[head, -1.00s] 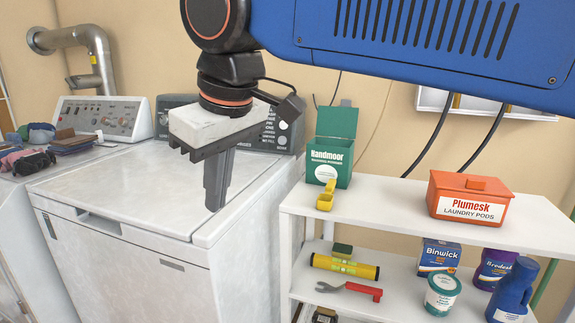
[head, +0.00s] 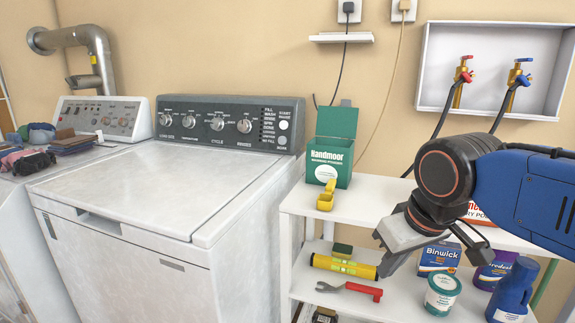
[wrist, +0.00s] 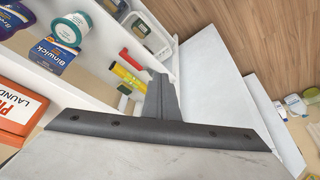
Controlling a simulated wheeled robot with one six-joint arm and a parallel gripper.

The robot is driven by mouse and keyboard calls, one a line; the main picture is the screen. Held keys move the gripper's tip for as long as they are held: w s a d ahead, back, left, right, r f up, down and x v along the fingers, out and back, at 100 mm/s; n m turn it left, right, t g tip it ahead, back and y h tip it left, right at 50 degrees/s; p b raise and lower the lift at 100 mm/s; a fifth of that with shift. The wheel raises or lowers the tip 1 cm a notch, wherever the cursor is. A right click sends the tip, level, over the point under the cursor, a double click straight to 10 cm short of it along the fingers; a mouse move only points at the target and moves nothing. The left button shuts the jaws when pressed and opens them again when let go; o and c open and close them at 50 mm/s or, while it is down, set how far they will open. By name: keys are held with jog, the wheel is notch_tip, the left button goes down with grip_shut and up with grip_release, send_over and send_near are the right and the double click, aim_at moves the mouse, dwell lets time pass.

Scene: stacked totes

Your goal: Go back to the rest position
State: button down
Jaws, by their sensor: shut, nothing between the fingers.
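My gripper (head: 389,265) is at the right in the head view, in front of the white shelf unit (head: 376,197), pointing down and to the left. Its fingers are together and hold nothing. In the wrist view the shut fingers (wrist: 162,98) show against the shelf and the washer side. My blue arm hides most of the orange Plumesk box, which shows in the wrist view (wrist: 18,108) at the left edge.
A yellow level (head: 343,266), red-handled wrench (head: 350,290), Binwick box (head: 438,257) and blue bottle (head: 512,290) are below. The white washer top (head: 150,185) is clear.

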jog(key=s+d+f+m, duration=0.2)
jog(key=s+d+f, duration=0.1)
jog(key=d+f, duration=0.2)
jog(key=s+d+f+m+h, duration=0.1)
jog(key=s+d+f+m, duration=0.1)
jog(key=f, duration=0.4)
jog(key=s+d, duration=0.1)
jog(key=d, duration=0.1)
jog(key=shift+s+d+f+t, duration=0.15)
jog(key=shift+s+d+t, duration=0.15)
jog(key=shift+s+d, duration=0.1)
jog(key=c, duration=2.4)
grip_release()
jog(key=shift+c, duration=0.2)
